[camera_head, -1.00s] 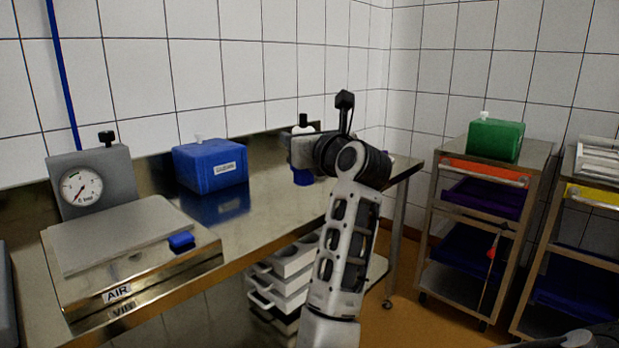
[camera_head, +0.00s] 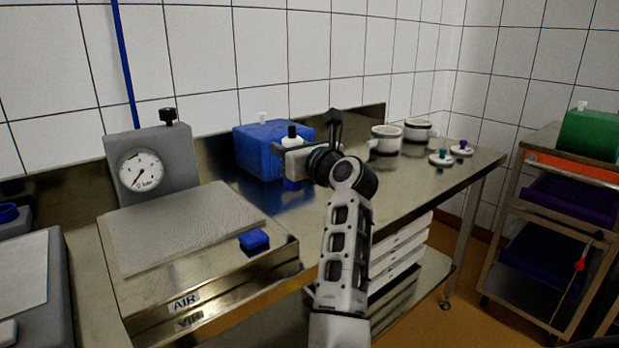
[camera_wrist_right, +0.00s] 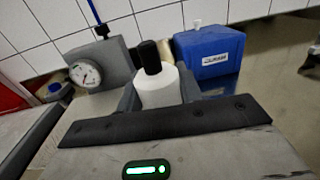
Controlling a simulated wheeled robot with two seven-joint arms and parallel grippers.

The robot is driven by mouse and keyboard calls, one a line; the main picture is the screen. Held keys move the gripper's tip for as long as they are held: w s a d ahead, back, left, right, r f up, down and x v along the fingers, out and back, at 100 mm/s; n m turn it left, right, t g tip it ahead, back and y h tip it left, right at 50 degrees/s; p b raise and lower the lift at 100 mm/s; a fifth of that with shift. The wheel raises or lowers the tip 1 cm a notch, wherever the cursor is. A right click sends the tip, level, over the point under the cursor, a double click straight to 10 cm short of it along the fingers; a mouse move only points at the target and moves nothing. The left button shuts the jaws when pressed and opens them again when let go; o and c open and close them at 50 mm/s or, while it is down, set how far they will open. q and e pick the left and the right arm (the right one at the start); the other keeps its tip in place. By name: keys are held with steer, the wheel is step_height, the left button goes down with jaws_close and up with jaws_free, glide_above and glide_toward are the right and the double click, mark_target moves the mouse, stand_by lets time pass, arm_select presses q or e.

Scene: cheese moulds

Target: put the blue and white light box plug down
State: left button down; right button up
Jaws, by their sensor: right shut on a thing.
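My right gripper (camera_head: 290,160) is shut on the blue and white plug (camera_head: 292,185). The plug's black knob and white upper part show above the jaws, and its blue lower part shows below them. Its white body also shows in the right wrist view (camera_wrist_right: 157,87), upright between the fingers. The gripper holds it above the steel table (camera_head: 385,205), in front of the blue box (camera_head: 250,150). That box has a white knob on top. The jaws hide the plug's middle. My left gripper is out of view.
A grey press with a dial gauge (camera_head: 142,170) and a flat plate (camera_head: 180,228) stands left, with a small blue block (camera_head: 254,239) on its edge. White moulds (camera_head: 386,138) and small plugs (camera_head: 440,158) stand at the table's far right. A trolley (camera_head: 545,160) stands beyond.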

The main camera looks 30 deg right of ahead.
steer(key=w+d+f+b, duration=0.1)
steer(key=w+f, duration=0.1)
steer(key=f, duration=0.1)
steer(key=w+d+f+b, duration=0.1)
steer(key=d+f, duration=0.1)
steer(key=f, duration=0.1)
steer(key=w+d+f+b, duration=0.1)
steer(key=w+d+f, duration=0.1)
steer(key=f, duration=0.1)
steer(key=shift+w+f, duration=0.3)
steer(key=shift+f, duration=0.35)
steer(key=shift+r, duration=0.1)
steer(key=o, duration=0.9)
steer(key=shift+f, duration=0.2)
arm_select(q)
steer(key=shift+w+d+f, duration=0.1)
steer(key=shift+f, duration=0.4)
arm_select(e)
steer(key=shift+o, duration=0.9)
